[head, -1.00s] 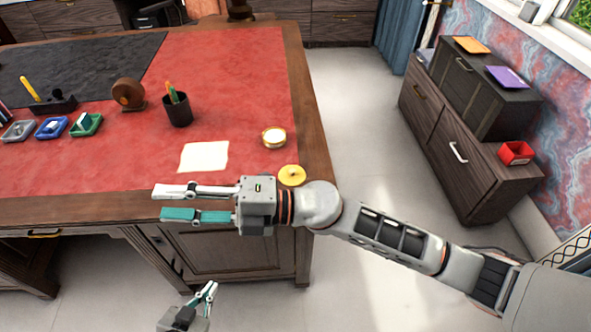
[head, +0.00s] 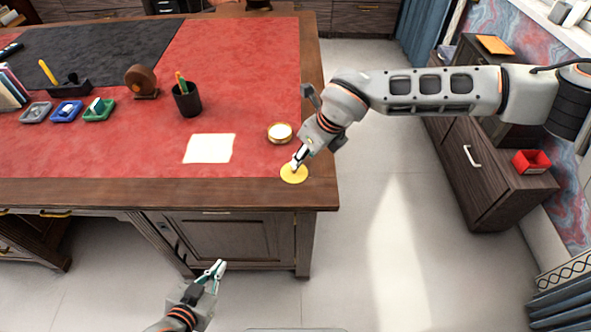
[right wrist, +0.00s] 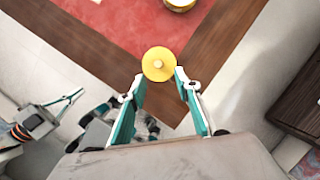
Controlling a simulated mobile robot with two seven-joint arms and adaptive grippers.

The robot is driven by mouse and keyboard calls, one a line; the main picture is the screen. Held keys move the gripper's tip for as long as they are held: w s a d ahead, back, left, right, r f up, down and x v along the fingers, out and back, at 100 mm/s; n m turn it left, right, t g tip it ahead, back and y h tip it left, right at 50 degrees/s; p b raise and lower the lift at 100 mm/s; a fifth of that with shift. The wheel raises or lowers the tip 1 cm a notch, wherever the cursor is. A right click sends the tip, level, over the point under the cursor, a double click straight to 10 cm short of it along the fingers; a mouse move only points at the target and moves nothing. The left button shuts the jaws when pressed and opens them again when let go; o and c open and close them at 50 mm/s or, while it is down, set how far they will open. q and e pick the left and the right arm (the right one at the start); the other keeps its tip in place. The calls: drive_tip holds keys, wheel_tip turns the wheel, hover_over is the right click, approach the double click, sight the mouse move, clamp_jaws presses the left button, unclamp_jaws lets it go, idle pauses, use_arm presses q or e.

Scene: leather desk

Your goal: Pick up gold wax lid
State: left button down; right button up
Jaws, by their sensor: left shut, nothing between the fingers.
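The gold wax lid (head: 294,174) is a round yellow disc with a small knob, lying on the wooden border of the desk near its front right corner. My right gripper (head: 297,164) is just over it, pointing down. In the right wrist view its fingers (right wrist: 159,77) are spread, with the lid (right wrist: 158,63) between and just beyond the tips. I cannot tell whether the tips touch it. My left gripper (head: 217,270) is shut and empty, low in front of the desk.
A gold-rimmed candle (head: 280,132) stands just behind the lid, close to my right gripper. A cream paper (head: 209,148) and a dark pen cup (head: 187,100) are to the left on the red desk top (head: 240,60). Open floor lies right of the desk.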

sight(294, 170)
drive_tip(key=x, duration=0.5)
drive_tip(key=p+x, duration=0.1)
drive_tip(key=x, duration=0.1)
drive_tip(key=shift+w+a+f, duration=0.1)
drive_tip(key=shift+a, duration=0.25)
clamp_jaws()
